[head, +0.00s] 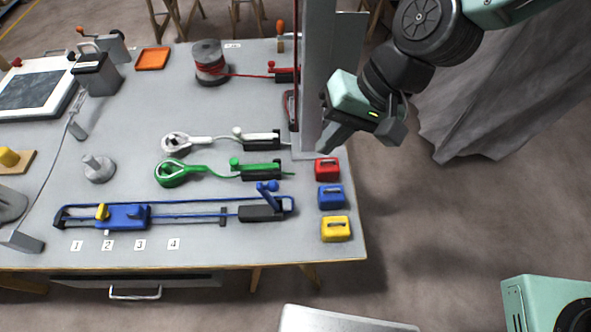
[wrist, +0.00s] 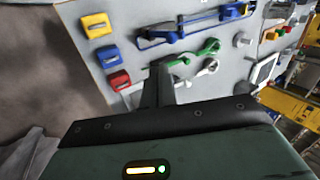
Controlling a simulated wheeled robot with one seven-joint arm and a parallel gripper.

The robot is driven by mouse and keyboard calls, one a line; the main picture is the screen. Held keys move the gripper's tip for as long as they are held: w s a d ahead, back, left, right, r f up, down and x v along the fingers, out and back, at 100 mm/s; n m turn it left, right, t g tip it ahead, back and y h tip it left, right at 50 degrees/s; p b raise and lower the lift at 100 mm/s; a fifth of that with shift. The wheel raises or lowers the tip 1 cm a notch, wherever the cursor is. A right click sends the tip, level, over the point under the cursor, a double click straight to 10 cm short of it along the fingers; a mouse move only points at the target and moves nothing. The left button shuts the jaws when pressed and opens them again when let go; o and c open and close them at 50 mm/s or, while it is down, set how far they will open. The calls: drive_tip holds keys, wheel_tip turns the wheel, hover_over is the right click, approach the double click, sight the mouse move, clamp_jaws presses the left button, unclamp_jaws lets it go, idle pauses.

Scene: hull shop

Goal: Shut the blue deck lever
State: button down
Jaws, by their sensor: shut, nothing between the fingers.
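The blue deck lever (head: 267,187) stands up, tilted, above its black base (head: 262,213) near the front right of the grey table. A blue line runs from the base to a blue sliding block (head: 125,216) on a long rail. The rail and line also show at the top of the wrist view (wrist: 205,25); the lever's own position is too small to tell there. My gripper (head: 330,142) is shut and empty, above the table's right edge, to the right of and behind the blue lever, and apart from it. Its dark fingers also show in the wrist view (wrist: 160,82).
Green (head: 262,170), white (head: 261,138) and red (head: 284,73) levers sit behind the blue one. A grey upright post (head: 316,80) stands beside my gripper. Red (head: 328,169), blue (head: 331,196) and yellow (head: 336,229) blocks line the right edge.

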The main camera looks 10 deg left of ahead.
sight(276, 183)
drive_tip(key=a+r+p+x, duration=0.1)
drive_tip(key=x, duration=1)
drive_tip(key=shift+s+a+p, duration=0.3)
drive_tip(key=shift+p, duration=0.05)
drive_tip(key=shift+a+f, duration=0.1)
drive_tip(key=shift+a, duration=0.2)
drive_tip(key=shift+s+a+h, duration=0.1)
drive_tip(key=shift+s+h, duration=0.05)
drive_tip(key=shift+h, duration=0.15)
